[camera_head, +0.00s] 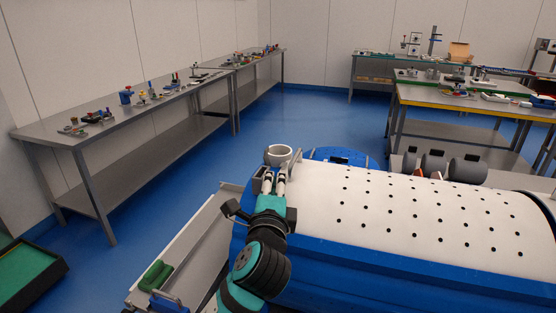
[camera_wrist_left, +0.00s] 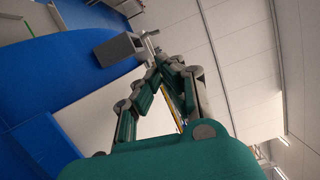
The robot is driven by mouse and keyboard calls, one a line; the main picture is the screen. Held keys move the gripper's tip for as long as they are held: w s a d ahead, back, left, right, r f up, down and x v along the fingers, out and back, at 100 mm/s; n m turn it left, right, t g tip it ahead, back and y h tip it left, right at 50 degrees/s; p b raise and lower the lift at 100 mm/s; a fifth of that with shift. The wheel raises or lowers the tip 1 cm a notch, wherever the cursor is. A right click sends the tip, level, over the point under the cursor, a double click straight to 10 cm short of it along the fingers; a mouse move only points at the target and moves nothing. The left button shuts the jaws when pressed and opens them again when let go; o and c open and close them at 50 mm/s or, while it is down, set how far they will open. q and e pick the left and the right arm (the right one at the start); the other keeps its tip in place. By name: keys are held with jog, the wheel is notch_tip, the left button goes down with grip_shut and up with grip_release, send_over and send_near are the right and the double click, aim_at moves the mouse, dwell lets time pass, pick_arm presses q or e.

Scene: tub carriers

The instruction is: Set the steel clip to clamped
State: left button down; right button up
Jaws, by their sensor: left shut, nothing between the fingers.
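A grey, box-shaped metal part (camera_head: 260,173) sits at the left end of the white perforated drum, beside my left gripper (camera_head: 284,168). It looks like the steel clip, but its lever position cannot be made out. In the left wrist view a grey block (camera_wrist_left: 117,48) stands just beyond the fingertips of my left gripper (camera_wrist_left: 153,62), with a small light metal piece (camera_wrist_left: 150,38) by the tips. The left fingers are shut with nothing between them. I cannot tell whether they touch the part. My right gripper is not in view.
The white perforated drum (camera_head: 400,208) on its blue body fills the right foreground. A grey tray (camera_head: 190,245) lies to the left. Steel benches (camera_head: 150,112) with small parts line the wall; blue floor between is clear.

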aim_at(268, 158)
pick_arm(q)
jog(key=shift+w+r, duration=0.1)
jog(key=shift+w, duration=0.25)
jog(key=w, duration=0.2)
jog(key=w+p, duration=0.1)
jog(key=w, duration=0.2)
jog(key=w+p, duration=0.1)
jog(key=w, duration=0.2)
jog(key=shift+w+d+r, duration=0.1)
jog(key=shift+w+d, duration=0.05)
jog(key=shift+d, duration=0.15)
jog(key=shift+w, duration=0.6)
jog(key=shift+w+a+r+n+g+p, duration=0.1)
jog(key=shift+n+g+p, duration=0.05)
jog(key=shift+n+p, duration=0.25)
jog(key=shift+a+r+n+g+p, duration=0.15)
jog(key=shift+n+p, duration=0.15)
jog(key=shift+n, duration=0.2)
